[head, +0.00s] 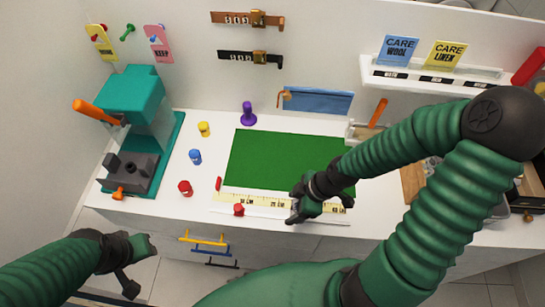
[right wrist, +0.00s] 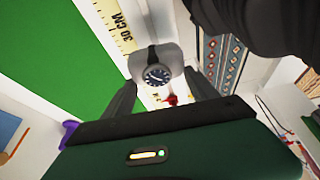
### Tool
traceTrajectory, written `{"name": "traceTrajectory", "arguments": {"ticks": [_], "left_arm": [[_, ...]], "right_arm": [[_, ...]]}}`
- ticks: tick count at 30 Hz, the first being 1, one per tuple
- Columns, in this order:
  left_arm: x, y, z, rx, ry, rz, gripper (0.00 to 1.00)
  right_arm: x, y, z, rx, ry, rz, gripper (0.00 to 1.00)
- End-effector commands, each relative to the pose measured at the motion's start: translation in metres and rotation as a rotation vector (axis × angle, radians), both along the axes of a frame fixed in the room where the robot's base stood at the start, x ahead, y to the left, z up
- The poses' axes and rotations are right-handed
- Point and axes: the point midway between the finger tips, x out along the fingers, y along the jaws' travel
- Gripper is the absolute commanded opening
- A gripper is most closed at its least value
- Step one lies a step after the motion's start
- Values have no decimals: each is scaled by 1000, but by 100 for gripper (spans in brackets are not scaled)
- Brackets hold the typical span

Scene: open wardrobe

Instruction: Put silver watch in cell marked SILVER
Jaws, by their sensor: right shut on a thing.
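The watch (right wrist: 157,75) shows in the right wrist view with a dark round dial, a silver-grey case and a dark strap, against a grey rounded piece. My right gripper (right wrist: 162,88) is shut on it, one finger on each side. In the head view my right gripper (head: 303,208) is over the front edge of the white worktop, by the ruler strip, and mostly hides the watch. My left gripper (head: 138,262) is low at the left, in front of the worktop; its jaw gap is unclear. No cell marked SILVER can be read in either view.
A green mat (head: 275,160) covers the middle of the worktop, with a yellow ruler (head: 260,202) along its front. A teal press (head: 135,100) stands left, near several coloured pegs. A dark-edged box (head: 528,190) is at the far right, partly hidden by my right arm.

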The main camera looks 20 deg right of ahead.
Motion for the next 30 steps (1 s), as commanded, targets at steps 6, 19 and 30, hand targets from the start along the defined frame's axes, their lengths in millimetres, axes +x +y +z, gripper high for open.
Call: {"name": "traceTrajectory", "arguments": {"ticks": [6,19,30], "left_arm": [[0,0,-1,0,0,0,36],[0,0,-7,0,0,0,36],[0,0,-3,0,0,0,36]], "right_arm": [[6,-2,-1,0,-1,35,25],[83,-30,-6,0,-1,35,25],[136,-54,-11,0,0,34,25]]}}
